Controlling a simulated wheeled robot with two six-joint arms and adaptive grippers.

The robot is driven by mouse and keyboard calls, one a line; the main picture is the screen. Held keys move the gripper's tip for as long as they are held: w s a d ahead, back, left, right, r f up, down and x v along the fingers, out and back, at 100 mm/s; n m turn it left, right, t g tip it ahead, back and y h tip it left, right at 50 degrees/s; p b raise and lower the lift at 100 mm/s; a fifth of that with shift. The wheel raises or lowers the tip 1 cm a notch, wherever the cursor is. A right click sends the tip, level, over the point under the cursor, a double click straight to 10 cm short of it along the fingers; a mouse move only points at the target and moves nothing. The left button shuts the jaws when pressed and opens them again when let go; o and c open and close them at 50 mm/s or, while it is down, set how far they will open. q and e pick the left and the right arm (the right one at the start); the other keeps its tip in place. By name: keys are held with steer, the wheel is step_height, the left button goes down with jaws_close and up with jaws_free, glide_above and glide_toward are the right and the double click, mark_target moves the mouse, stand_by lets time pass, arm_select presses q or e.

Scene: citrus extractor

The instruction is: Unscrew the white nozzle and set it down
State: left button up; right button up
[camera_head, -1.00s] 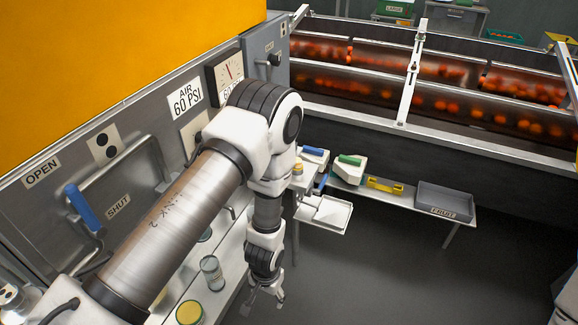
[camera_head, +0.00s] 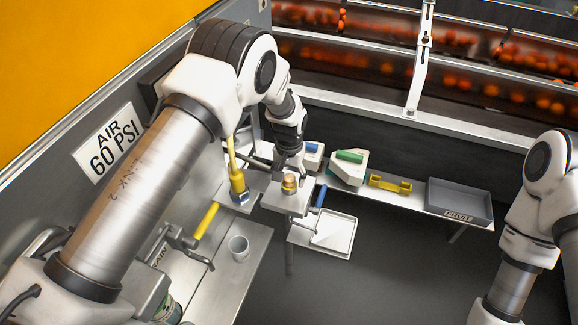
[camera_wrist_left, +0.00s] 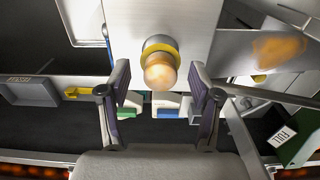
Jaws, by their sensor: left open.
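My left gripper (camera_head: 283,168) hangs over the small pale stand at the end of the bench. In the left wrist view my left gripper (camera_wrist_left: 160,68) is open, with one finger on each side of a rounded pale-orange piece (camera_wrist_left: 159,74). That piece has a yellow collar and also shows in the head view (camera_head: 289,184), on top of the stand (camera_head: 288,202). The fingers look apart from it. I cannot tell if it is the white nozzle; no plainly white nozzle shows. My right arm enters at the right, its gripper out of frame.
A yellow-handled tool (camera_head: 237,180) stands left of the stand. A yellow lever (camera_head: 205,219) and a clear cup (camera_head: 239,247) are nearer. A white tray (camera_head: 344,247), a yellow bracket (camera_head: 388,184) and a grey fruit tray (camera_head: 430,200) lie to the right.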

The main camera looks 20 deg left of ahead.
arm_select(q)
steer(key=shift+w+a+f, duration=0.1)
steer(key=shift+w+f, duration=0.1)
steer(key=shift+f, duration=0.3)
steer(key=shift+s+r, duration=0.1)
steer(key=shift+r, duration=0.05)
steer(key=c, duration=0.3)
jaws_close()
steer(key=n, duration=1.2)
jaws_free()
